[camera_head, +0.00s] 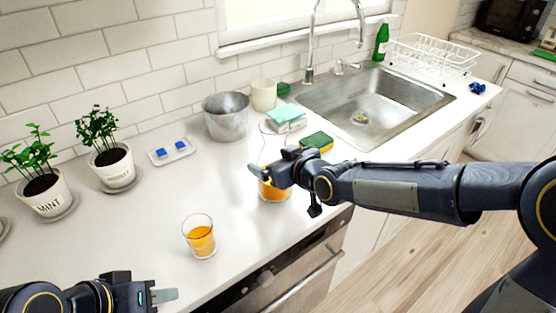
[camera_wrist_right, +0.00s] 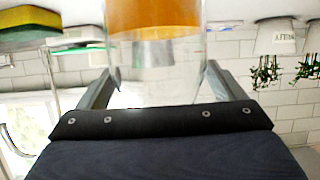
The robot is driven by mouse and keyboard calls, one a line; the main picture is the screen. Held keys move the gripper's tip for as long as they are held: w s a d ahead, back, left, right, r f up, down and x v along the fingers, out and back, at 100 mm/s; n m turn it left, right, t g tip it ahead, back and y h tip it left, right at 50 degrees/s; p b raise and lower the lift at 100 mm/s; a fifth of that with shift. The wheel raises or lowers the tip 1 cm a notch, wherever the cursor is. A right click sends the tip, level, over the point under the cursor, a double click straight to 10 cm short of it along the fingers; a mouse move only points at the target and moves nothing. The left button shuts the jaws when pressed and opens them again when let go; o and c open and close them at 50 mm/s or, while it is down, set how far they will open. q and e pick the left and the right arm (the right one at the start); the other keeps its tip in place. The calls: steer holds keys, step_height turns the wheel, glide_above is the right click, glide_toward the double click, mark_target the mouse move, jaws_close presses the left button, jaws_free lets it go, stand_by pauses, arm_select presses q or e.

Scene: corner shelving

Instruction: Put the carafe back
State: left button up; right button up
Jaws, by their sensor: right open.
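The carafe (camera_head: 274,192) is clear glass with orange juice in its lower part. It stands on the counter near the front edge, partly hidden behind my right gripper (camera_head: 262,173). In the right wrist view, which is upside down, the juice in the carafe (camera_wrist_right: 150,16) shows at the top. The open fingers of my right gripper (camera_wrist_right: 163,70) are on either side of its clear glass; I cannot tell whether they touch it. My left gripper (camera_head: 165,295) is low at the left, over the counter's front edge, with nothing visible in it; its opening is unclear.
A glass of juice (camera_head: 200,240) stands left of the carafe. Behind are a metal pot (camera_head: 227,118), a cream cup (camera_head: 264,95), a sponge (camera_head: 317,142) and the sink (camera_head: 385,105). Two potted herbs (camera_head: 115,170) (camera_head: 45,196) and a small tray (camera_head: 158,157) are at left. The counter's left middle is clear.

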arm_select(q)
steer(key=shift+r, duration=0.35)
arm_select(e)
steer(key=shift+r, duration=0.3)
arm_select(q)
steer(key=shift+f, duration=0.5)
step_height(320, 180, up, 4)
steer(key=p, duration=0.3)
steer(key=shift+f, duration=0.15)
arm_select(e)
steer(key=v, duration=1.2)
steer(key=s+d+f+m+g+h, duration=0.25)
steer(key=s+d+m+h, duration=0.35)
steer(key=d, duration=0.6)
arm_select(q)
steer(key=shift+r+p, duration=0.25)
steer(key=shift+p, duration=0.1)
arm_select(e)
steer(key=s+d+f+m+g+y, duration=0.2)
steer(key=s+f+m+g, duration=0.1)
steer(key=s, duration=1.2)
steer(key=shift+d+f, duration=0.15)
